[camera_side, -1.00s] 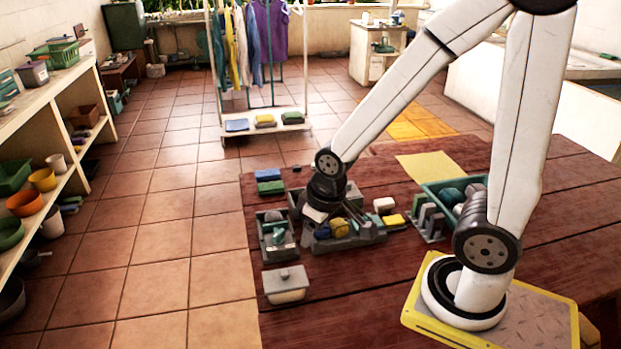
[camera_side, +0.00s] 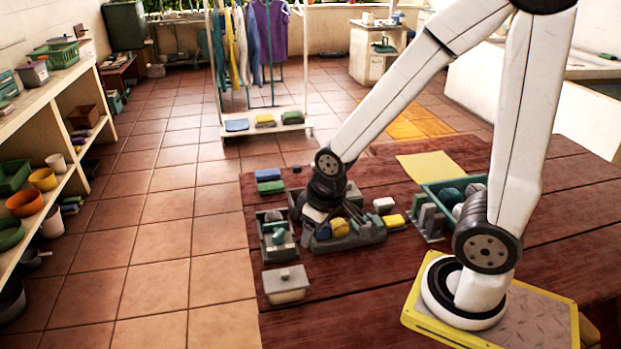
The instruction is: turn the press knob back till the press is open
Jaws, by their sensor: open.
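My gripper (camera_side: 312,226) points down over the left end of a grey tray (camera_side: 362,241) on the dark red table. It is open; its fingertips are small and partly hidden among the tray's contents. A yellow piece (camera_side: 340,227) and a teal-grey rounded piece (camera_side: 323,232) lie in the tray, close to the gripper. Left of it stands a small grey box-like fixture (camera_side: 268,252) with a teal T-shaped part (camera_side: 278,236) on it. I cannot tell for sure which part is the press knob, or how far the press is open.
A lidded grey box (camera_side: 286,284) stands at the table's front left. Blue and green blocks (camera_side: 269,181) lie at the back left. A green crate (camera_side: 448,192) stands right of the tray, with white and yellow blocks (camera_side: 393,221) between them. A yellow sheet (camera_side: 430,166) lies behind.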

